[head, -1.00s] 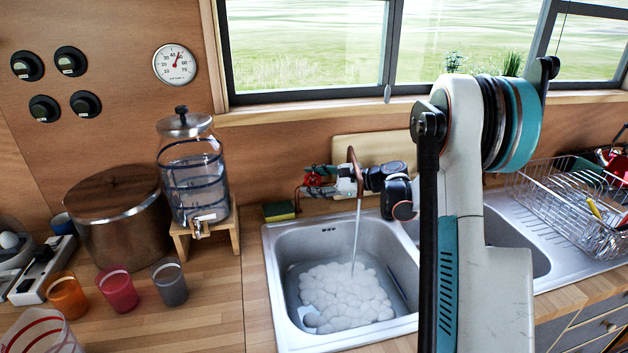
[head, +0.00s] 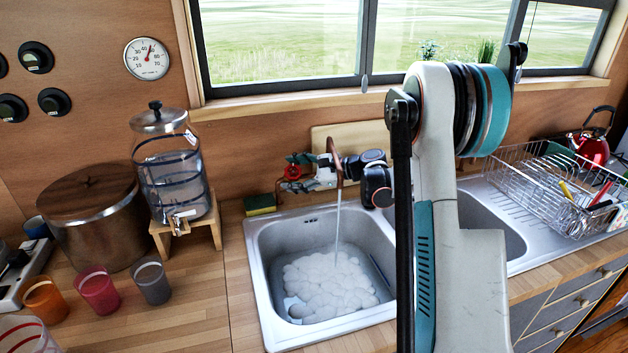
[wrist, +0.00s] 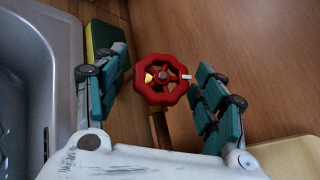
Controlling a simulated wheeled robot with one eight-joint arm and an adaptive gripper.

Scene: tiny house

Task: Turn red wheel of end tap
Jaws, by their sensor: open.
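The red wheel (wrist: 146,92) of the tap is round, with a lobed rim and open spokes, in the middle of the wrist view. It also shows small behind the sink in the head view (head: 292,172). My gripper (wrist: 162,70) is open, with one teal-padded finger on each side of the wheel. A gap shows between the wheel and the left finger; the right finger is close to the rim, and I cannot tell if it touches. The copper spout (head: 333,152) curves up over the sink, and water runs from it.
The sink's left basin (head: 262,270) holds white foam. A yellow-green sponge (head: 260,204) lies at its back left corner, near the fingers. A glass dispenser (head: 172,180) stands left. A dish rack (head: 540,185) stands right. A cutting board (head: 352,134) leans behind the tap.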

